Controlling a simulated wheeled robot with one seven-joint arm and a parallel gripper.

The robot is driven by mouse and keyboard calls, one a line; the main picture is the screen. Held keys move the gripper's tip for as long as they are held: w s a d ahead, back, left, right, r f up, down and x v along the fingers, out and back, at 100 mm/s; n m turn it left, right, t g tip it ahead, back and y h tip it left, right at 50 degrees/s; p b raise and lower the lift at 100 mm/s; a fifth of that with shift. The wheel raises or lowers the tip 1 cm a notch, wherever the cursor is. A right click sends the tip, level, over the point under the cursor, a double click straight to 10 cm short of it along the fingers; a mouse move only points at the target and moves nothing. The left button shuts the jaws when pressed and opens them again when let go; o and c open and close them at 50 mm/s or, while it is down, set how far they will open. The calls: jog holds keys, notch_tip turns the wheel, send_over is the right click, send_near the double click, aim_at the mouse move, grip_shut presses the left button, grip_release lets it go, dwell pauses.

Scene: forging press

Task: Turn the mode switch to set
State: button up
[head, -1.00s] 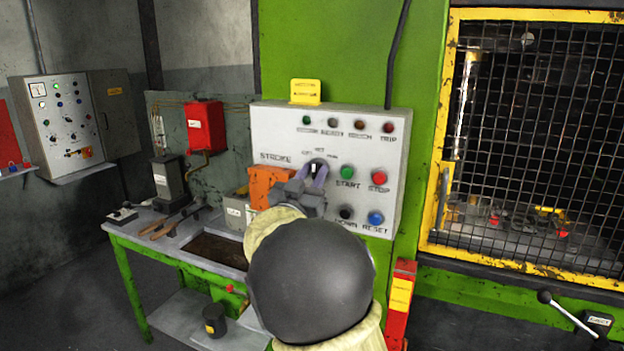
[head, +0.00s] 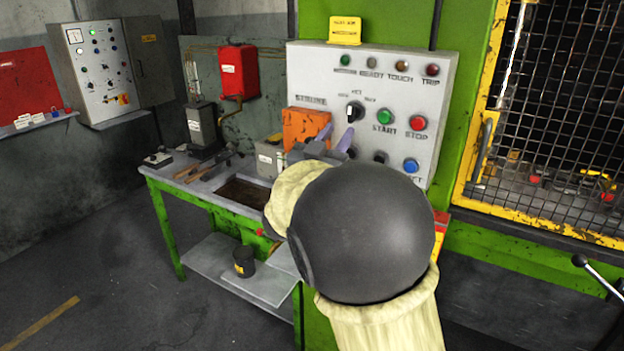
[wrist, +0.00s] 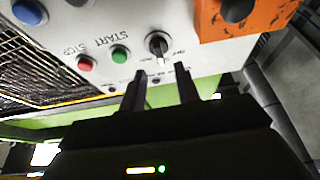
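The mode switch is a black round knob (head: 355,111) with a white pointer bar, on the light grey control panel (head: 300,75). In the head view the pointer stands about upright, towards the middle of three small labels above it. In the wrist view, which is upside down, the knob (wrist: 157,45) shows whole, its pointer towards the label side. My gripper (head: 335,141) is below the knob in the head view, apart from it. Its two fingers (wrist: 160,80) are spread with nothing between them. My dark round wrist hides part of the panel's lower edge.
Green START (head: 384,117), red STOP (head: 418,123) and blue (head: 411,165) buttons sit right of and below the knob. An orange block (head: 305,127) juts out left of it. A workbench (head: 165,180) stands left, a yellow-framed mesh guard (head: 478,150) right.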

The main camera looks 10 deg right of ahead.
jog(key=b+v, duration=0.2)
jog(key=v, duration=0.9)
jog(key=shift+s+b, duration=0.2)
jog(key=shift+b, duration=0.1)
jog(key=shift+a+f, duration=0.1)
notch_tip(320, 180, down, 13)
jog(key=w+d+n+g+y+p, duration=0.3)
jog(key=n+y, duration=0.4)
jog(key=y, duration=0.6)
jog(key=s+d+f+g+p, duration=0.1)
jog(key=s+d+f+g, duration=0.2)
jog(key=s, duration=0.6)
jog(key=s+d+f+g+p, duration=0.1)
jog(key=s+d+f+g, duration=0.2)
jog(key=s+f+g, duration=0.5)
jog(key=s+g, duration=0.1)
jog(key=s, duration=0.1)
jog(key=shift+s+d+f+g, duration=0.2)
jog(key=shift+s+d+g, duration=0.1)
jog(key=shift+d, duration=0.05)
